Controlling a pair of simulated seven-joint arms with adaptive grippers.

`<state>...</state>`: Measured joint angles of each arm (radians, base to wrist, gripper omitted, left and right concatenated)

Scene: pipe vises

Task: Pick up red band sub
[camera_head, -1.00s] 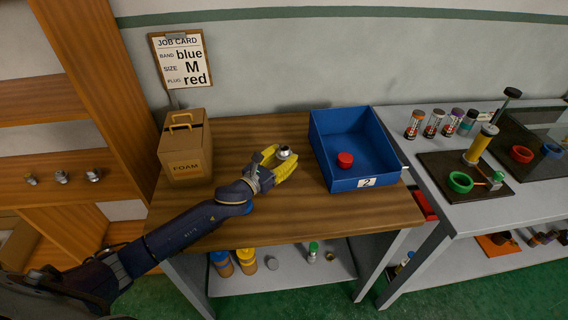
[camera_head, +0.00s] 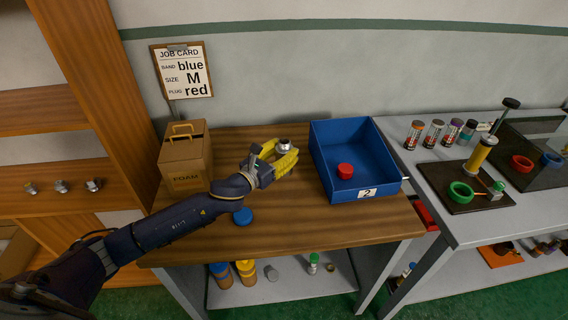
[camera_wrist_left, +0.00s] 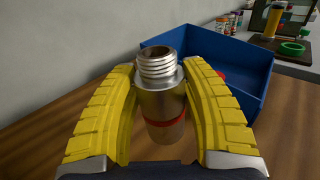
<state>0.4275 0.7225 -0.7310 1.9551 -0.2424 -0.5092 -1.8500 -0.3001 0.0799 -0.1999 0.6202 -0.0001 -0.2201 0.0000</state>
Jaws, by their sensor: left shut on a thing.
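The red band sub is a metal cylinder with a threaded top and a red ring low on its body (camera_wrist_left: 164,103). In the head view its metal top (camera_head: 284,145) shows between the yellow fingers. My left gripper (camera_head: 281,158) is shut on it, one finger on each side, over the wooden table left of the blue bin. In the left wrist view the sub is upright; I cannot tell whether its base touches the table. My right gripper is not in view.
A blue bin (camera_head: 371,187) marked 2 holds a red cap (camera_head: 345,171). A foam box (camera_head: 185,158) stands at the table's back left. A blue cap (camera_head: 242,217) lies near the forearm. The table front is clear. A grey bench (camera_head: 420,180) stands at right.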

